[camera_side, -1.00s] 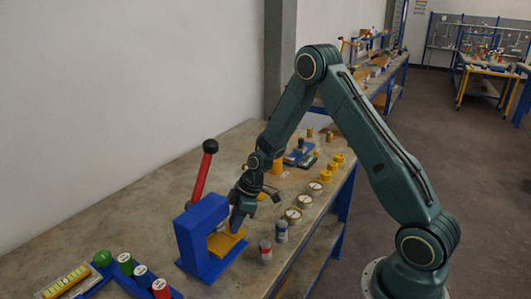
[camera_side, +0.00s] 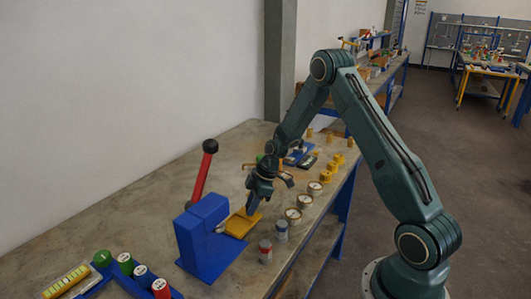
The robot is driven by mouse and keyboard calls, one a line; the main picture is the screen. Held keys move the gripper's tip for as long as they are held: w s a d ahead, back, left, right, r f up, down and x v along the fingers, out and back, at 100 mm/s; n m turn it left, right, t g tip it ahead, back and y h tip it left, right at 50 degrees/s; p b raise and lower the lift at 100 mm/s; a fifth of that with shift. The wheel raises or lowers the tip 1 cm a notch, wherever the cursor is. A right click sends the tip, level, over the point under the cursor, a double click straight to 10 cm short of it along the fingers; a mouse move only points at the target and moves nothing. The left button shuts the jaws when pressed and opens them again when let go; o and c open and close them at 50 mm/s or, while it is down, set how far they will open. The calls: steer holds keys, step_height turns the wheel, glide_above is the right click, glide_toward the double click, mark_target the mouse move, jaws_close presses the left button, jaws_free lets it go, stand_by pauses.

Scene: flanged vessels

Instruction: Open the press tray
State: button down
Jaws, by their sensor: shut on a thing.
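The blue press (camera_side: 203,240) stands on the workbench, with its red lever (camera_side: 203,174) and black knob raised. The yellow press tray (camera_side: 241,223) sticks out from the press's right side, with most of its top in view. My gripper (camera_side: 252,208) is at the tray's outer, far edge and is shut on the tray. The fingertips are small in this view, so the exact grip is partly hidden.
Two small cans, a red-and-grey one (camera_side: 265,251) and a blue-and-grey one (camera_side: 281,231), stand close right of the tray. Several round white-topped parts (camera_side: 293,215) line the bench's right edge. A rack of coloured cylinders (camera_side: 125,263) sits at front left.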

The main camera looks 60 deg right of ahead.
steer(key=shift+d, duration=1.6)
steer(key=c, duration=1.5)
jaws_free()
steer(key=shift+r, duration=0.15)
steer(key=v, duration=1.3)
steer(key=shift+r, duration=0.3)
steer(key=shift+s, duration=0.15)
